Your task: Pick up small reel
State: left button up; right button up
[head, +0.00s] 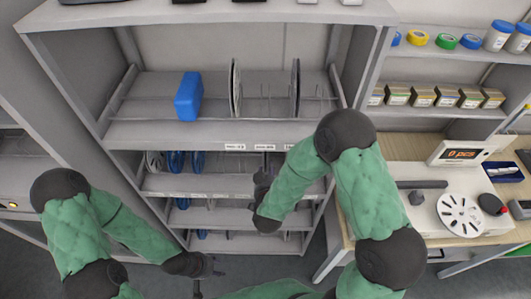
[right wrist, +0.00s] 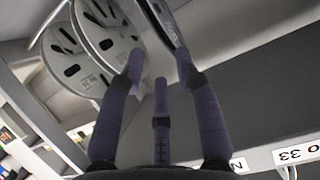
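Small reels stand on the second shelf of the trolley in the head view: a grey one (head: 154,161) and two blue ones (head: 176,161), left of my right gripper. My right gripper (head: 264,178) is at the front of this shelf, below the label strip. In the right wrist view its fingers (right wrist: 159,68) are apart with nothing gripped. There, white slotted reels (right wrist: 105,35) stand upright at the upper left, and a dark-edged reel (right wrist: 168,22) lies just beyond the fingertips. I cannot tell whether it touches them. My left gripper (head: 208,270) hangs low at the front; its fingers are unclear.
The upper shelf (head: 150,134) holds a blue reel case (head: 189,97) and large upright reels (head: 236,89). Lower shelves hold more blue reels. At right, a bench carries a white reel (head: 460,214) and a "0 pcs" display (head: 461,153). Shelf edges and uprights surround my right gripper.

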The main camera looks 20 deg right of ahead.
aim_at(265, 153)
jog(key=x, duration=0.6)
jog(key=shift+w+f, duration=0.15)
jog(key=shift+w, duration=0.15)
jog(key=x, duration=0.4)
jog(key=shift+a+f, duration=0.1)
jog(key=shift+f, duration=0.1)
grip_shut()
